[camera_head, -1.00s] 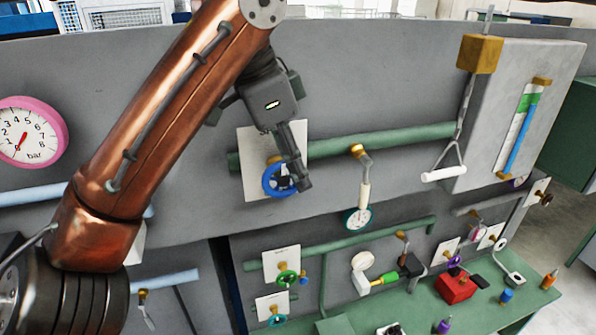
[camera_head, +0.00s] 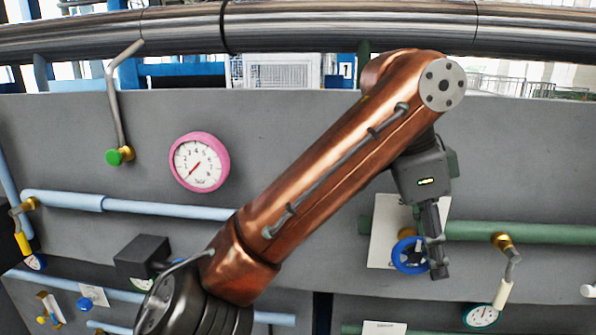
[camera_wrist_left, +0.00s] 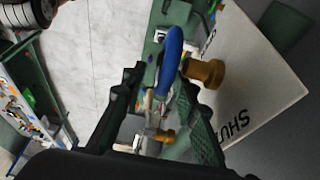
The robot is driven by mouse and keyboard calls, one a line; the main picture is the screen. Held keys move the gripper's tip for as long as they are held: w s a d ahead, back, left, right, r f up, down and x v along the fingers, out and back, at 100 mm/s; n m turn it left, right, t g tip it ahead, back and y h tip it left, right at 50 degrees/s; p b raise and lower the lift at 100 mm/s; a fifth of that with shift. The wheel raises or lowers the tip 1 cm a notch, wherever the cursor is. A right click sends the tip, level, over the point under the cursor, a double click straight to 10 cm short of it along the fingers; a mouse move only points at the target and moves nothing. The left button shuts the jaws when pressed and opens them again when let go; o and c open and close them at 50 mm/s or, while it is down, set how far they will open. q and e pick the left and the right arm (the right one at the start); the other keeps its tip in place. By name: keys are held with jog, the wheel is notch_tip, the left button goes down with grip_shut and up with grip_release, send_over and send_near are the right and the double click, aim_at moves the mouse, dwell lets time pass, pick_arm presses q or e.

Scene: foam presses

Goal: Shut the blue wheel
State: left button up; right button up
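The blue wheel (camera_head: 398,258) sits on a brass stem in front of a white plate (camera_head: 384,232) on the grey panel. My left gripper (camera_head: 436,268) is at the wheel's right side, its fingers pointing down and partly covering the rim. In the left wrist view the blue wheel (camera_wrist_left: 171,60) shows edge-on between the tips of my open left gripper (camera_wrist_left: 160,88), with a gap to the fingers. I cannot tell whether a finger touches it. The plate (camera_wrist_left: 262,75) there bears the letters "SHU". My right gripper is not in view.
A green pipe (camera_head: 540,233) runs right from the wheel, with a brass-fitted lever valve (camera_head: 505,265). A pink gauge (camera_head: 199,162), a green-tipped lever (camera_head: 119,156) and a dark box (camera_head: 142,257) are on the panel to the left.

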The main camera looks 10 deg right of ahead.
aim_at(399, 242)
pick_arm(q)
jog(key=shift+h, duration=0.3)
jog(key=h, duration=0.2)
jog(key=shift+w+a+r+g+h, duration=0.15)
jog(key=shift+a+r+g+h, duration=0.15)
jog(key=shift+g+h, duration=0.1)
jog(key=h, duration=0.3)
jog(key=shift+a+r+g, duration=0.25)
jog(key=shift+g, duration=0.05)
jog(key=h, duration=0.2)
jog(key=g+h, duration=0.1)
jog(key=shift+w+a+r+h, duration=0.1)
jog(key=shift+a+r+h, duration=0.05)
jog(key=shift+a+h, duration=0.25)
jog(key=h, duration=0.2)
jog(key=g+h, duration=0.1)
jog(key=shift+a+h, duration=0.4)
jog(key=b+v, duration=0.3)
jog(key=v, duration=0.5)
jog(key=shift+w+r+b, duration=0.1)
jog(key=shift+b, duration=0.3)
jog(key=w+a+r+t+h+b, duration=0.1)
jog(key=w+a+r+t+h, duration=0.1)
jog(key=a+r, duration=0.4)
jog(key=w+a+r+t+h, duration=0.2)
jog(key=a+r+h, duration=0.2)
jog(key=a+r, duration=0.3)
jog(key=shift+w+a+m+b, duration=0.3)
jog(key=shift+a+m+b, duration=0.1)
jog(key=shift+a, duration=1.5)
